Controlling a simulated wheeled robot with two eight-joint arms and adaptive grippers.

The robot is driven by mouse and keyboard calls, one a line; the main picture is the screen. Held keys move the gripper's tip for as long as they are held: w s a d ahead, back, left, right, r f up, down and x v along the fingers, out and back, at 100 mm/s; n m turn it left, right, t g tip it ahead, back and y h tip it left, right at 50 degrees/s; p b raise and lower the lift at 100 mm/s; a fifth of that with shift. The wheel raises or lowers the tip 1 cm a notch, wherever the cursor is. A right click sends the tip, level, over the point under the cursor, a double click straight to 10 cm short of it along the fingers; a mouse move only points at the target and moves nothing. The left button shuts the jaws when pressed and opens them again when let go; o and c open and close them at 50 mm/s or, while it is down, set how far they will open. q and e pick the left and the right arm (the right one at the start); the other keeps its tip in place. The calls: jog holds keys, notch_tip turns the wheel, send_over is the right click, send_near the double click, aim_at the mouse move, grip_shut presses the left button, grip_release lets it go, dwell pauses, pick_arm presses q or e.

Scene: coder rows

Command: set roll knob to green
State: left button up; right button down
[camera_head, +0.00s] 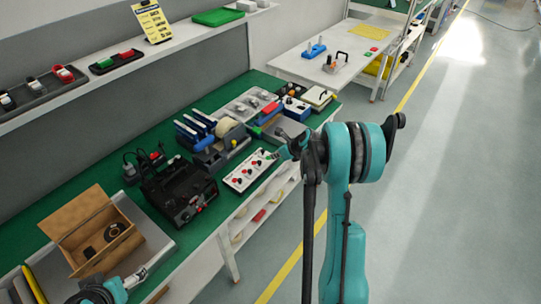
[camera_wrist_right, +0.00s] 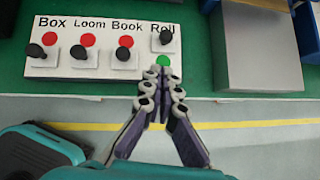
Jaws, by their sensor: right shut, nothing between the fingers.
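The white switch panel (camera_head: 239,183) lies on the green bench near its front edge. In the right wrist view the panel (camera_wrist_right: 66,71) is labelled Box, Loom, Book and Roll. The black Roll knob (camera_wrist_right: 164,39) sits high in its slot, with a green dot (camera_wrist_right: 163,60) showing below it. The Box, Loom and Book knobs sit lower, with red dots showing above them. My right gripper (camera_wrist_right: 160,76) is shut and empty, its tips just below the green dot and apart from the knob. In the head view my right gripper (camera_head: 275,156) is at the panel's right end. My left gripper (camera_head: 140,273) is small at bottom left; its jaw state is unclear.
A black device (camera_head: 180,190) stands left of the panel, and a wooden box (camera_head: 75,225) is farther left. Blue and grey trays stand behind the panel. In the wrist view a grey box (camera_wrist_right: 262,50) is right of the panel. Floor lies beyond the bench edge.

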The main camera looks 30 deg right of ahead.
jog(key=p+v, duration=0.2)
jog(key=v, duration=0.7)
jog(key=shift+p, duration=0.35)
jog(key=shift+w+r, duration=0.15)
jog(key=s+a+r+n+g+h, duration=0.1)
jog(key=s+a+r+n, duration=0.4)
jog(key=a+n, duration=0.3)
jog(key=s+a+r+n, duration=0.5)
jog(key=a+r+n, duration=0.1)
jog(key=a+n, duration=0.2)
jog(key=s+a+n, duration=0.3)
jog(key=s+n, duration=0.4)
jog(key=n, duration=0.1)
jog(key=s+a+n+h, duration=0.1)
jog(key=s+a+n, duration=0.3)
jog(key=s+n, duration=0.3)
jog(key=shift+a+n, duration=0.25)
jog(key=shift+n, duration=0.85)
jog(key=shift+w+r, duration=0.1)
